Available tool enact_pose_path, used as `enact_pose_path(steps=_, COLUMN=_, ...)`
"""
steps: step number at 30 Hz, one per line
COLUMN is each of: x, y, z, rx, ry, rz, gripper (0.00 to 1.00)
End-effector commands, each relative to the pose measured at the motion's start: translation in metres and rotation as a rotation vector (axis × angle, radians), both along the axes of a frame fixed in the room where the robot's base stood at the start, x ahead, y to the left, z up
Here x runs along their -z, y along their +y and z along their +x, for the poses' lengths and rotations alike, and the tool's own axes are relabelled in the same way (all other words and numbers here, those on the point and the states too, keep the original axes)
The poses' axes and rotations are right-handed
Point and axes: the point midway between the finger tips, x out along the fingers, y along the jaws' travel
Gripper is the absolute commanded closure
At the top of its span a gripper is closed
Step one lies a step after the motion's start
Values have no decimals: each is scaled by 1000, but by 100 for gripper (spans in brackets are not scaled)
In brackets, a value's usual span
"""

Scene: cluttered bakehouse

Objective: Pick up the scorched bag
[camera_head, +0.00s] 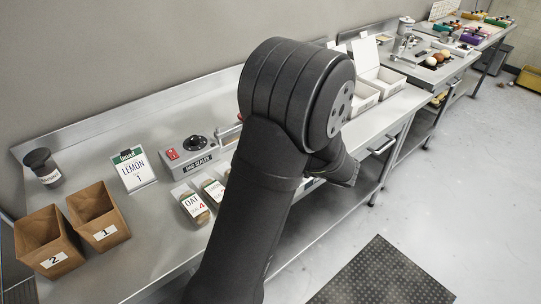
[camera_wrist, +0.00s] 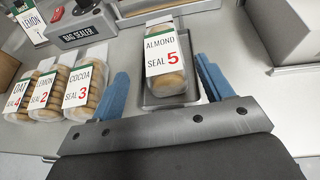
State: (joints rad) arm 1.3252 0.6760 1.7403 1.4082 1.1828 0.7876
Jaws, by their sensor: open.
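Several clear bags of round biscuits with printed labels are in the wrist view. The almond bag (camera_wrist: 165,66), marked seal 5, lies in a shallow grey tray (camera_wrist: 147,98). The oat bag also shows in the head view (camera_head: 192,205). I cannot tell which bag is scorched. My gripper (camera_wrist: 161,68) is open and empty, its blue fingers either side of the almond bag's near end; contact is unclear. My arm hides it in the head view.
A bag sealer (camera_head: 190,152) stands behind the bags, beside a lemon order card (camera_head: 132,170). Two brown boxes (camera_head: 99,216) (camera_head: 48,242) and a dark cup (camera_head: 43,166) are at the left. White cartons (camera_head: 377,78) stand at the right.

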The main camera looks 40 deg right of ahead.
Motion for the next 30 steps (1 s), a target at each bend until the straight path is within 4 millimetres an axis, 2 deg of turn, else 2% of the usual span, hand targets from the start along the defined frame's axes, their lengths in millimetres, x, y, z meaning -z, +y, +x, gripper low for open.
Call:
enact_pose_path(steps=8, x=6, y=1, z=16, rx=-1, ry=0, rz=-1, gripper=27)
enact_pose_path(steps=18, x=18, y=2, z=60, rx=-3, ry=0, rz=1, gripper=27)
enact_pose_path(steps=25, x=18, y=1, z=61, rx=0, ry=0, rz=-1, gripper=27)
enact_pose_path(steps=30, x=18, y=2, z=61, rx=0, ry=0, rz=-1, gripper=61)
